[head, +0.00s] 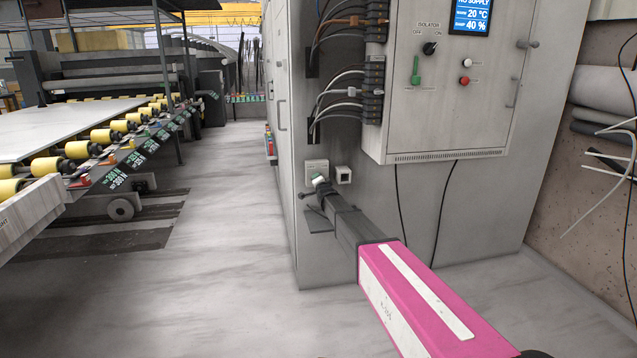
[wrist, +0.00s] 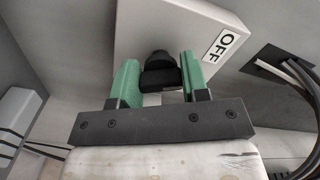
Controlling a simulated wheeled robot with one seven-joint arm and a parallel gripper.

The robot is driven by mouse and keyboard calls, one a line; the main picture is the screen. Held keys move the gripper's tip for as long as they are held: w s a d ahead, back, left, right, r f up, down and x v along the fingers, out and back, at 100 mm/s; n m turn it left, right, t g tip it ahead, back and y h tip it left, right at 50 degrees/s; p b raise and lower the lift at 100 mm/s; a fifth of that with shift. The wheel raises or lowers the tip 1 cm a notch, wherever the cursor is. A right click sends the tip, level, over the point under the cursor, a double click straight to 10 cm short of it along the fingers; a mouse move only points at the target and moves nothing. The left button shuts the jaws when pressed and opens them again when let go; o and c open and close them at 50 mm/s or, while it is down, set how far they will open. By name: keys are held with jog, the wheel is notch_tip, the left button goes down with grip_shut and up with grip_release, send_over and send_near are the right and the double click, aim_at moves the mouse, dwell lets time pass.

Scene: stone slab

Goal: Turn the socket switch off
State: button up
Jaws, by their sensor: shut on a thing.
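The socket switch is a black knob (wrist: 159,76) on a pale plate (wrist: 178,28) with a white OFF label (wrist: 225,45) at its right in the wrist view. My gripper (wrist: 158,68) has green fingers on either side of the knob and is shut on it. In the head view my gripper (head: 319,186) reaches the low part of the grey cabinet, at the pale socket plate (head: 316,166). The gripper and arm hide the knob there, and its exact angle is hard to tell.
A control box (head: 445,75) with a green lever, knobs and a blue display is above. Cables (head: 340,95) run at its left, and black leads hang below. A small white box (head: 343,174) is beside the plate. A roller conveyor (head: 90,145) stands left; the floor between is clear.

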jog(key=shift+n, duration=1.1)
jog(key=shift+f, duration=0.1)
jog(key=o, duration=0.9)
jog(key=shift+s, duration=0.1)
jog(key=v, duration=1)
jog(key=shift+s+d, duration=0.15)
jog(key=shift+s, duration=0.2)
